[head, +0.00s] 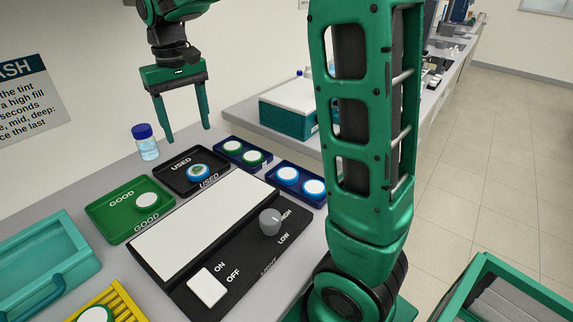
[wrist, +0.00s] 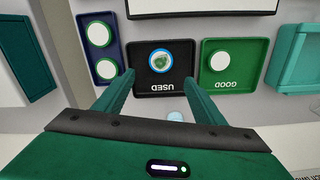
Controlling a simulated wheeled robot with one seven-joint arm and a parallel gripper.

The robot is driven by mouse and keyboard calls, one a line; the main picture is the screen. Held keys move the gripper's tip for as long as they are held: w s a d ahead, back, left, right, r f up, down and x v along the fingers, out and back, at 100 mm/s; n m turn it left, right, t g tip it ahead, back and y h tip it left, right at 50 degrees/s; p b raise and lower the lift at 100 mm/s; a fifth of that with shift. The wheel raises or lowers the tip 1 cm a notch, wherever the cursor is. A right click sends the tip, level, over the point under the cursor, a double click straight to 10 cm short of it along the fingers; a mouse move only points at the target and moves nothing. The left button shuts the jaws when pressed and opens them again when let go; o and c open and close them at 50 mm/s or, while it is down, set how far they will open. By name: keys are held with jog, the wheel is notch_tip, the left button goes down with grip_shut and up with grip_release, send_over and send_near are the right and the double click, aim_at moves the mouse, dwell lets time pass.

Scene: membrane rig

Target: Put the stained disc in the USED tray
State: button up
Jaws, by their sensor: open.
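The stained disc (head: 198,173), blue-rimmed with a green-brown blotch on its face, lies in the black USED tray (head: 165,183). In the wrist view the disc (wrist: 160,59) also sits inside the USED tray (wrist: 181,80), toward its upper middle. My gripper (head: 187,136) is open and empty, pointing down above and behind the tray. In the wrist view its fingers (wrist: 160,90) spread to either side of the tray's near part, apart from the disc.
A green GOOD tray (head: 121,226) with a white disc stands left of the USED tray. Blue two-disc holders (head: 268,164) are to the right. A blue-capped bottle (head: 147,146) stands behind. A light panel (head: 203,225) with switch and knob lies in front.

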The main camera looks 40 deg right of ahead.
jog(key=s+d+f+m, duration=0.2)
jog(key=s+d, duration=0.3)
jog(key=s, duration=0.5)
jog(key=s+d+f+m, duration=0.2)
jog(key=s+d, duration=0.4)
jog(key=s, duration=0.4)
jog(key=s+d+f+m, duration=0.2)
jog(key=s+d+f, duration=0.2)
jog(key=s, duration=0.7)
jog(key=shift+s+d+f, duration=0.1)
jog(key=shift+d+f, duration=0.15)
jog(key=shift+d, duration=0.8)
jog(key=shift+s+f, duration=0.15)
jog(key=shift+s, duration=0.15)
